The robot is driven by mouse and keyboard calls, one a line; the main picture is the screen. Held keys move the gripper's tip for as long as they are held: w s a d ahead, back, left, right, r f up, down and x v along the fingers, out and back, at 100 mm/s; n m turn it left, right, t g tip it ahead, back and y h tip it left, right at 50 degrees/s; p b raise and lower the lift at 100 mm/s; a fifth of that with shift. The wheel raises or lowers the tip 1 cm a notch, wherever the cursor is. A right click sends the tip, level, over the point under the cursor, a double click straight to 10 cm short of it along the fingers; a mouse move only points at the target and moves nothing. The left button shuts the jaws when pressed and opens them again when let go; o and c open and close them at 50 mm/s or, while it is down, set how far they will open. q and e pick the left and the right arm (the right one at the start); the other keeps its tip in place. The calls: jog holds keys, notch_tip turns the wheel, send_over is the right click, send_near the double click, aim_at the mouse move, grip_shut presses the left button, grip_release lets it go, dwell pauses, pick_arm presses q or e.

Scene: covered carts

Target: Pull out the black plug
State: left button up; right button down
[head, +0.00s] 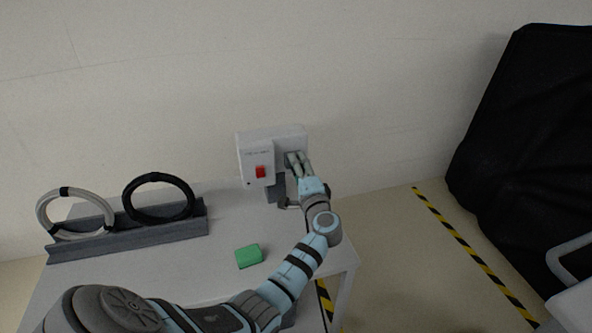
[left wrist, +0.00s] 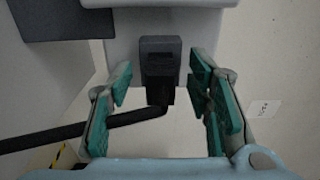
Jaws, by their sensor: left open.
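The black plug (left wrist: 160,62) sits in the front of a light grey box (left wrist: 118,50) in the left wrist view, and a black cable (left wrist: 75,131) runs from it to the left. My left gripper (left wrist: 160,95) is open, with one green-padded finger on each side of the plug and a gap visible on both sides. In the head view my left gripper (head: 298,162) is at the right part of the grey wall box (head: 254,158), which has a red switch (head: 261,171). The plug is hidden behind my gripper there. My right gripper is not in view.
A white table (head: 190,262) stands below the box. On it are a grey rack (head: 140,235) with a white cable coil (head: 44,214) and a black cable coil (head: 130,200), and a green block (head: 249,256). A black covered cart (head: 530,140) stands at right.

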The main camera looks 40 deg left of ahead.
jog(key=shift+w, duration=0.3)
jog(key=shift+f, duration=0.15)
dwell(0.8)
pick_arm(q)
grip_shut()
jog(key=shift+d, duration=0.1)
jog(key=shift+s+d, duration=0.1)
jog(key=shift+s, duration=0.05)
jog(key=shift+p+v, duration=0.65)
jog(key=shift+v, duration=2.15)
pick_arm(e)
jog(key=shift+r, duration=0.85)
